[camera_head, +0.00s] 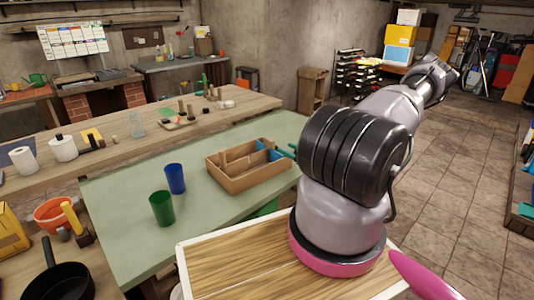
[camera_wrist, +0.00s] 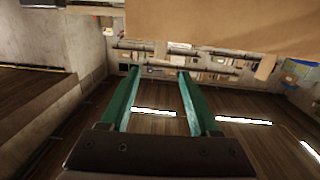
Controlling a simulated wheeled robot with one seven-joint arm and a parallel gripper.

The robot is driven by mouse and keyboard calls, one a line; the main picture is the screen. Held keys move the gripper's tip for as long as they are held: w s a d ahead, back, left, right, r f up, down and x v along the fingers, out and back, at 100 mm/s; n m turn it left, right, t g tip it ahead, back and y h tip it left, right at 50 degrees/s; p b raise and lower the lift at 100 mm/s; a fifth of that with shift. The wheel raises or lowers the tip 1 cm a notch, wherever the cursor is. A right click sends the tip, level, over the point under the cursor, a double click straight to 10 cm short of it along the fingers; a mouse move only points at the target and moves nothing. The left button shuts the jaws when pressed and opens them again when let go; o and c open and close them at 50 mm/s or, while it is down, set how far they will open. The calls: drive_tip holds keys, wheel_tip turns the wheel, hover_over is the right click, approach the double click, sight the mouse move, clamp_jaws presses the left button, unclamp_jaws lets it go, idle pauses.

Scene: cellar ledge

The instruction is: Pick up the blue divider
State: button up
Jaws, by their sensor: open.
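The blue divider (camera_head: 274,155) shows as a small blue patch inside an open wooden box (camera_head: 250,182), toward its right end; another blue patch shows at the box's far side, and I cannot tell whether it is the same piece. The box sits on a green table top. My gripper (camera_wrist: 158,71) is open, with two green fingers apart and nothing between them. In the head view a bit of green finger shows just right of the box, mostly hidden behind my arm. In the wrist view a large brown surface, perhaps the box, fills the top right.
A blue cup (camera_head: 175,179) and a green cup (camera_head: 162,208) stand left of the box on the green table (camera_head: 125,215). A wooden bench (camera_head: 105,155) with paper rolls, bottles and small items runs behind. The table's left part is mostly clear.

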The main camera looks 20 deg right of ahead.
sight(274, 142)
drive_tip(key=shift+t, duration=0.3)
drive_tip(key=x, duration=1)
drive_tip(key=shift+w, duration=0.2)
drive_tip(key=shift+a, duration=0.1)
clamp_jaws()
